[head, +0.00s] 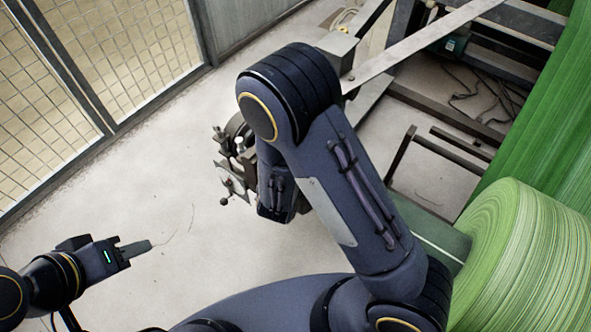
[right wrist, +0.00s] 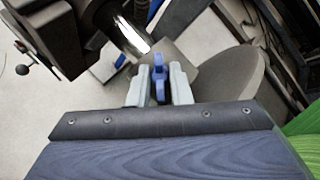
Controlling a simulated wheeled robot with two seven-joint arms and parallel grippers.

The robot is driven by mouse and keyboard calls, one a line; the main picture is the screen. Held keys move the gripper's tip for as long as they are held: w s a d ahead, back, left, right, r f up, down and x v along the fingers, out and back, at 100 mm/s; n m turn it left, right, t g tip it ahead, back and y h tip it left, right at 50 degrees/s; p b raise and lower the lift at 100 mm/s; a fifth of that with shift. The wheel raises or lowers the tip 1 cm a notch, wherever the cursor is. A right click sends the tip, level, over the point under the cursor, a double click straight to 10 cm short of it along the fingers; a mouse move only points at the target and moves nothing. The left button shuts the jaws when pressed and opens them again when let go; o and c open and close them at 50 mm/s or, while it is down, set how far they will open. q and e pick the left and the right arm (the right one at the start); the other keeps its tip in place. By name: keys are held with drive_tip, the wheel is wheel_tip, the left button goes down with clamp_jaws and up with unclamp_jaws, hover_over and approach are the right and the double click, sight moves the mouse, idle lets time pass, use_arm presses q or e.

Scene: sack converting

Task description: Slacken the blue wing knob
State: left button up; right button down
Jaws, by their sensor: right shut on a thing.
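The blue wing knob (right wrist: 158,77) shows in the right wrist view, between the two pale fingers of my right gripper (right wrist: 159,84). The right gripper is shut on it, with a finger on either side. A shiny metal shaft (right wrist: 128,36) runs close by at the upper left of the knob. In the head view my right arm covers the right gripper and the knob. My left gripper (head: 137,249) is at the lower left of the head view, over bare floor and far from the knob; its fingers look close together, but the gap cannot be made out.
A dark machine part with ball-ended levers (head: 225,180) stands just left of my right arm. A large green roll (head: 530,260) is at the right, below a green sheet (head: 545,120). A mesh fence (head: 60,90) stands at the left. The floor between is clear.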

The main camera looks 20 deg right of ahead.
drive_tip(key=shift+n+y, duration=0.3)
drive_tip(key=shift+n, duration=0.3)
drive_tip(key=c, duration=1.3)
unclamp_jaws()
drive_tip(key=shift+c, duration=0.2)
drive_tip(key=p+v, duration=0.2)
drive_tip(key=v, duration=0.5)
drive_tip(key=shift+s+r, duration=0.2)
drive_tip(key=shift+s, duration=0.1)
drive_tip(key=shift+a, duration=0.15)
